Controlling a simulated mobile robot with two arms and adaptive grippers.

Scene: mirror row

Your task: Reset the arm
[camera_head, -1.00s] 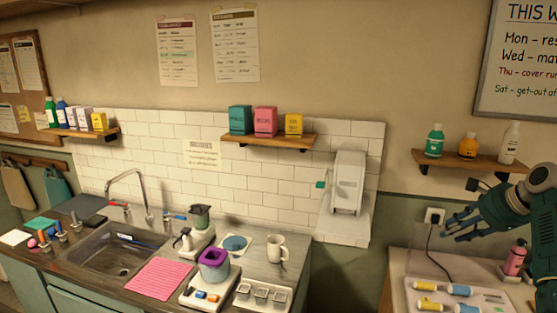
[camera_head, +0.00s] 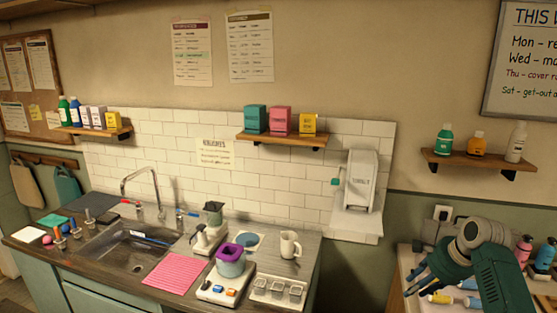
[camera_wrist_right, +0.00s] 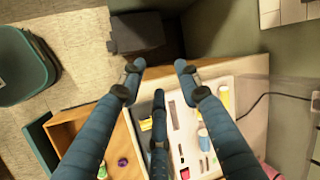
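My right gripper (camera_head: 418,287) is dark teal and hangs over the bench at the right of the head view, in front of the wall with the small shelf. In the right wrist view its three fingers (camera_wrist_right: 158,76) are spread apart with nothing between them. They point down past the edge of the bench, above a white tray (camera_wrist_right: 184,118) holding small tools and bottles. I cannot tell how high above the tray they are. My left gripper is in neither view.
A wooden open drawer (camera_wrist_right: 92,127) lies beside the tray, with a teal bin (camera_wrist_right: 22,62) and a dark box (camera_wrist_right: 137,33) on the floor. Pink bottles (camera_head: 522,250) stand behind the right arm. The counter with a sink (camera_head: 125,250) and a mug (camera_head: 290,245) lies to the left.

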